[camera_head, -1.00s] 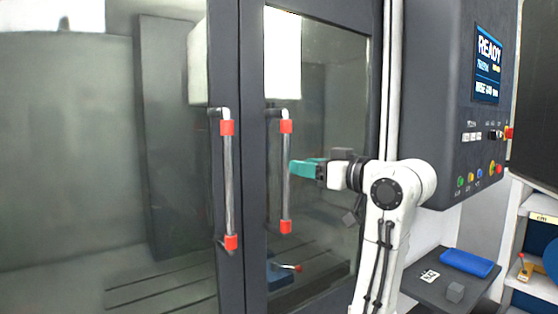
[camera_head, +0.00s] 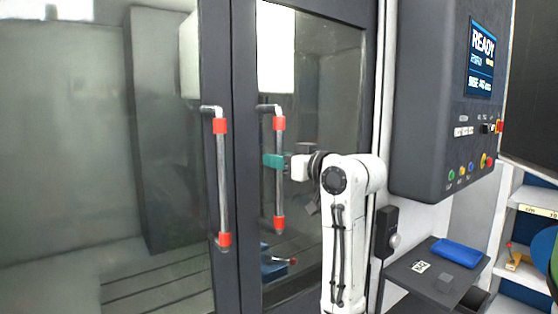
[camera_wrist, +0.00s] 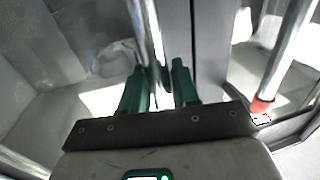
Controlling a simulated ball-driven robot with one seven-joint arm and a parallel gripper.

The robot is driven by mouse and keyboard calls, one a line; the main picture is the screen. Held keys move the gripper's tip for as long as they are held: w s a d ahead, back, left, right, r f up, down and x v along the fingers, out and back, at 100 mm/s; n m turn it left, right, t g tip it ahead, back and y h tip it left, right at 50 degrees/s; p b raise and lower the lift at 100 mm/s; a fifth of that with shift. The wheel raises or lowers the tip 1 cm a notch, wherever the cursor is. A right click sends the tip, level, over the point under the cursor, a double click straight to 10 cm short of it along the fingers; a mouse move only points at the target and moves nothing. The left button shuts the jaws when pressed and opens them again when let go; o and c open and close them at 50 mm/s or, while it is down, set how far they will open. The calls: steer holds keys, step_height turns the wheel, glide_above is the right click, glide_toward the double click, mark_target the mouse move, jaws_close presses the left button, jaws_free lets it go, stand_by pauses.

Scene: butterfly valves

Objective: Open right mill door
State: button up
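The right mill door (camera_head: 318,110) is shut, its dark frame meeting the left door. Its upright silver handle (camera_head: 279,185) has red collars at top and bottom. My gripper (camera_head: 272,160), with teal fingers, is at the upper middle of this handle. In the wrist view the two fingers (camera_wrist: 160,72) stand apart, and a silver bar (camera_wrist: 151,30) runs up between or just beyond their tips. I cannot tell whether either finger touches it.
The left door's handle (camera_head: 222,185) stands close on the left. A control panel (camera_head: 445,110) with a lit screen is on the right. Below it a small dark shelf (camera_head: 405,272) holds a blue item (camera_head: 457,253). A shelving unit (camera_head: 530,225) stands at far right.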

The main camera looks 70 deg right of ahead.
jaws_close()
